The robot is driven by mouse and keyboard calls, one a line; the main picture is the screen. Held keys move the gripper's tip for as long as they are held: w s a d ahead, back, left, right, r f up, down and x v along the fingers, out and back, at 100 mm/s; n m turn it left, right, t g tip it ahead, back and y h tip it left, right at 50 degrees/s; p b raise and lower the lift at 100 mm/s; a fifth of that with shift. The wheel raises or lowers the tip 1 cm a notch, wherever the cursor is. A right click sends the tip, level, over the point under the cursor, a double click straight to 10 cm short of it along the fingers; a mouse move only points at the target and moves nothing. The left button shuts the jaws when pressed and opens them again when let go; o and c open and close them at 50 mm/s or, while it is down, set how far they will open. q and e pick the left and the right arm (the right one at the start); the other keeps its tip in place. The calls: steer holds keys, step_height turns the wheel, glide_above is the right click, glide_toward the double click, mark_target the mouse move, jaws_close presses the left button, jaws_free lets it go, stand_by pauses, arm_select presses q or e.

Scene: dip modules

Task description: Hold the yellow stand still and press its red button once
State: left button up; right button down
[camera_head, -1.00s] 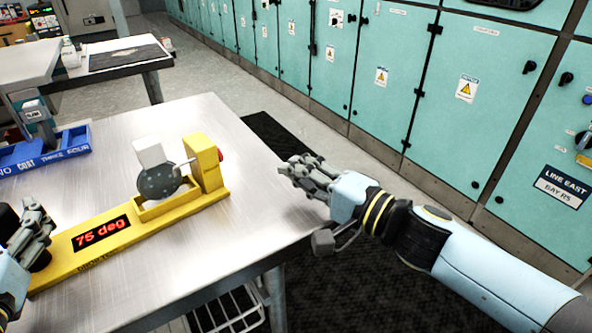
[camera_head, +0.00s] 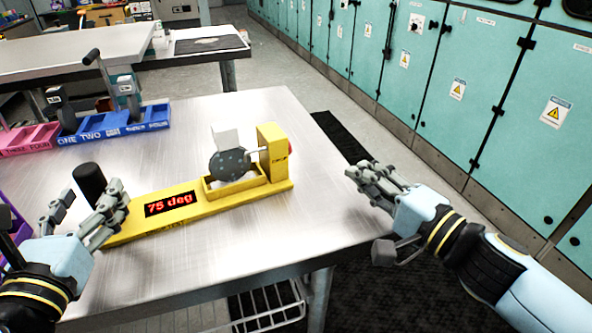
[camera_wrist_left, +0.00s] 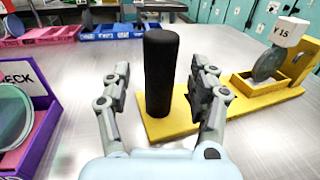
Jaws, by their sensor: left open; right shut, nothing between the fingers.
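The yellow stand (camera_head: 225,203) lies along the steel table. Its display reads "75 deg" (camera_head: 171,204). A dark disc (camera_head: 229,163) with a white tag sits in its tray; the tag reads "Y 15" in the left wrist view (camera_wrist_left: 290,31). The red button (camera_head: 265,149) is on the right side of the upright post, partly hidden. A black upright handle (camera_head: 90,180) is at the stand's left end. My left gripper (camera_head: 88,203) is open, its fingers either side of the handle (camera_wrist_left: 158,75) with gaps showing. My right gripper (camera_head: 372,180) is shut and empty, right of the post, apart from the button.
Blue bins (camera_head: 112,130) and a pink bin (camera_head: 28,138) stand at the table's back left. A purple holder (camera_wrist_left: 35,125) is left of my left gripper. Teal cabinets (camera_head: 440,80) line the right. The table between stand and right edge is clear.

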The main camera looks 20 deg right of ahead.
arm_select(q)
steer(key=shift+s+a+b, duration=0.2)
steer(key=shift+s+a, duration=0.05)
steer(key=shift+s, duration=0.9)
steer(key=shift+s+a+b, duration=0.2)
steer(key=shift+s, duration=0.9)
arm_select(e)
steer(key=shift+f, duration=0.5)
